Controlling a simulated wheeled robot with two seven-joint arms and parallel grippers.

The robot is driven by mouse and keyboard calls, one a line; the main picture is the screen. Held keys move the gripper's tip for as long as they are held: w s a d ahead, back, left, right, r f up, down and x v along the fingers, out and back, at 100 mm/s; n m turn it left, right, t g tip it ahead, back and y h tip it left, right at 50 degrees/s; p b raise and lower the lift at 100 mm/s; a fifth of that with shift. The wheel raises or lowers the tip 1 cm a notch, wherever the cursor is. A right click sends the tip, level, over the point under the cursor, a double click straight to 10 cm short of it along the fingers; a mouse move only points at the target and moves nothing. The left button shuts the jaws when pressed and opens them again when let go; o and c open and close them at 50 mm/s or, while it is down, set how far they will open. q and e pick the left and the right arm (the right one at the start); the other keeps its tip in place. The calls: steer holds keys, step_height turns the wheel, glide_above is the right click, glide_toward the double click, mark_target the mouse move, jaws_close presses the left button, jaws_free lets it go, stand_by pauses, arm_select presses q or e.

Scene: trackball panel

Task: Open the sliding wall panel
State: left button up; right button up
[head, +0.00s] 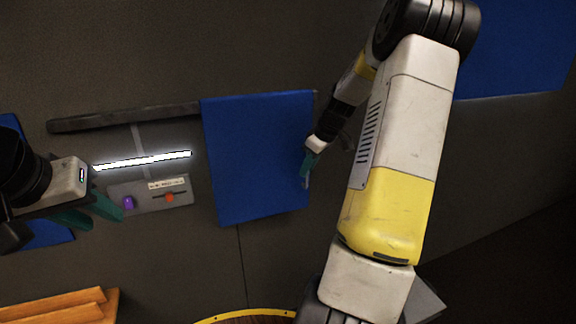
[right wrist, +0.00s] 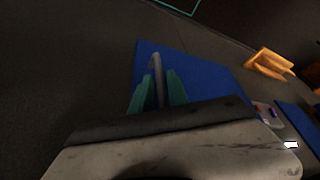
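The blue sliding panel (head: 255,160) hangs below a dark rail (head: 125,117) on the grey wall. It also shows in the right wrist view (right wrist: 205,78). A grey curved handle (right wrist: 158,82) stands on it, mostly hidden by my gripper in the head view. My right gripper (head: 308,165) is at the panel's right edge. In the right wrist view its green fingers (right wrist: 158,92) stand on either side of the handle, seemingly with small gaps. My left gripper (head: 98,212) is open and empty, left of the control plate (head: 150,203).
The plate carries a purple ball (head: 128,202) and an orange slider knob (head: 169,197). A bright light strip (head: 145,160) is above it. Other blue panels are at the upper right (head: 515,50) and far left. An orange wooden piece (head: 60,307) is at the lower left.

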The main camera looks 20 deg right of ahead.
steer(key=v, duration=0.7)
steer(key=shift+s, duration=0.1)
